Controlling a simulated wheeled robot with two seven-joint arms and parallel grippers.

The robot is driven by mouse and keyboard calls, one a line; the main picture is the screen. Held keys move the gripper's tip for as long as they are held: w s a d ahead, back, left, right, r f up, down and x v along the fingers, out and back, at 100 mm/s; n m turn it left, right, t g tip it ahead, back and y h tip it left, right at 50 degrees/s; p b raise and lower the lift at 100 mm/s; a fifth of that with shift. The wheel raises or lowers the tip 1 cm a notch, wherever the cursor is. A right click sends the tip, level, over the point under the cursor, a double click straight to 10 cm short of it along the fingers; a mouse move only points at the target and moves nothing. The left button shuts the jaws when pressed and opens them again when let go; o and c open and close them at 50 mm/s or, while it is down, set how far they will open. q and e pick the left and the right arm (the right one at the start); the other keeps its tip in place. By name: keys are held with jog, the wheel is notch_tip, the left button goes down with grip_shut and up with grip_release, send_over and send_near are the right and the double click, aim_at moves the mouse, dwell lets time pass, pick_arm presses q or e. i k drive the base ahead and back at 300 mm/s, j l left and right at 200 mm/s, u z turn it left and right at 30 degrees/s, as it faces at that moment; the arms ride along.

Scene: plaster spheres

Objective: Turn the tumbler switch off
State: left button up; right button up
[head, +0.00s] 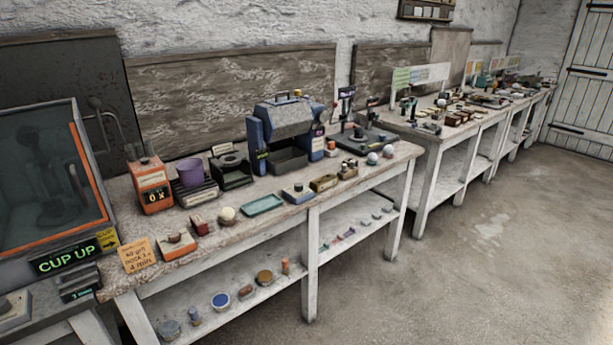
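A blue and grey machine (290,130), which looks like the tumbler, stands near the middle of the near bench. It has a grey hood, a dark opening at the front and small labels on its frame. I cannot make out a switch on it for certain, nor whether one is on or off. A small blue-grey box (298,194) with a raised piece on top sits at the bench edge in front of it. Neither of my grippers is in view.
The near bench (180,255) also holds an orange box (151,185), a purple cup (190,172), a teal tray (263,205) and a pale ball (227,214). A glass-fronted cabinet (50,180) stands left. A second cluttered bench (450,135) runs right. The floor (480,250) is clear.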

aim_at(298, 186)
jog(key=i+l+z, duration=0.15)
jog(key=i+z, duration=0.15)
jog(key=i, duration=1.45)
